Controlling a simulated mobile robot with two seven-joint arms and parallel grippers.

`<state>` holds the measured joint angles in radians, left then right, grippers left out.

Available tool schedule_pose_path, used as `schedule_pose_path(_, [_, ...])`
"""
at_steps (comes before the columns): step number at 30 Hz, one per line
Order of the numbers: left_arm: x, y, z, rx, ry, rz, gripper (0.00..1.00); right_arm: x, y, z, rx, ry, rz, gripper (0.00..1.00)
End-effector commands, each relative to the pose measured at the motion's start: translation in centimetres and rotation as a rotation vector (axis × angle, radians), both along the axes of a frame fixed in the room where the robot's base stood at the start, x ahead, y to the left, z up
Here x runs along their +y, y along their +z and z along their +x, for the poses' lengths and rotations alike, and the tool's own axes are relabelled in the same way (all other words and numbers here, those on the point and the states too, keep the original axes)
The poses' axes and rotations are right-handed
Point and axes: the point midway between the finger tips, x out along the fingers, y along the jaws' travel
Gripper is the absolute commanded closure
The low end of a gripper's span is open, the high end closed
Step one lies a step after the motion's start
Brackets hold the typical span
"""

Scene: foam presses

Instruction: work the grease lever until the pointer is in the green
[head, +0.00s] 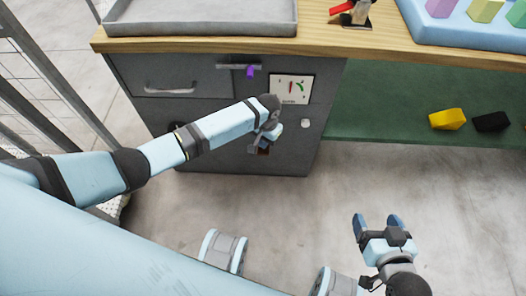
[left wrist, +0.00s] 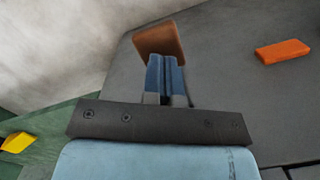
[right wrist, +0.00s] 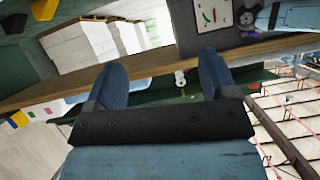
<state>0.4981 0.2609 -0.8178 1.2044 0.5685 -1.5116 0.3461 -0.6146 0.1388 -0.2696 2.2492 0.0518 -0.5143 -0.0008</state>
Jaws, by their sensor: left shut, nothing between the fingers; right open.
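The gauge card (head: 291,88) is on the grey cabinet's front, with a red and a green mark; it also shows in the right wrist view (right wrist: 213,15). Its pointer is too small to read. My left gripper (head: 266,138) is in front of the cabinet below the card. Its fingers (left wrist: 167,78) are shut and empty. A brown block-shaped piece (left wrist: 160,40), perhaps the lever's handle, lies just past the fingertips; I cannot tell whether they touch. It shows partly in the head view (head: 264,151). My right gripper (head: 378,224) is open and empty, low over the floor.
An orange block-shaped piece (left wrist: 283,51) is on the grey face. A purple piece (head: 250,71) and a white knob (head: 305,123) are on the cabinet. A tray (head: 200,28) stands on the worktop. Yellow (head: 447,119) and black (head: 491,122) blocks lie on the green shelf.

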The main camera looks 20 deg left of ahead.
Motion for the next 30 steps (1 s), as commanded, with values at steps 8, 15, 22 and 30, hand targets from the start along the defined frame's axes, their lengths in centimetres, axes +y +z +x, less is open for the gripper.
schedule_pose_path(8, [0.0,-0.2,0.0,-0.001,0.000,0.000,1.00,0.1,0.3,0.0,-0.009,0.006,0.003,0.21])
schedule_pose_path(15, [0.0,-0.6,0.0,0.000,0.000,0.000,1.00,-0.1,-0.1,0.0,-0.006,0.005,-0.002,0.21])
schedule_pose_path(22, [-0.1,-3.0,-0.1,0.002,0.000,0.000,1.00,-0.2,-1.0,0.0,-0.006,0.003,-0.003,0.21])
schedule_pose_path(30, [0.0,-4.8,-0.1,0.001,-0.001,0.000,1.00,-0.2,-0.7,0.0,-0.018,0.002,0.002,0.21])
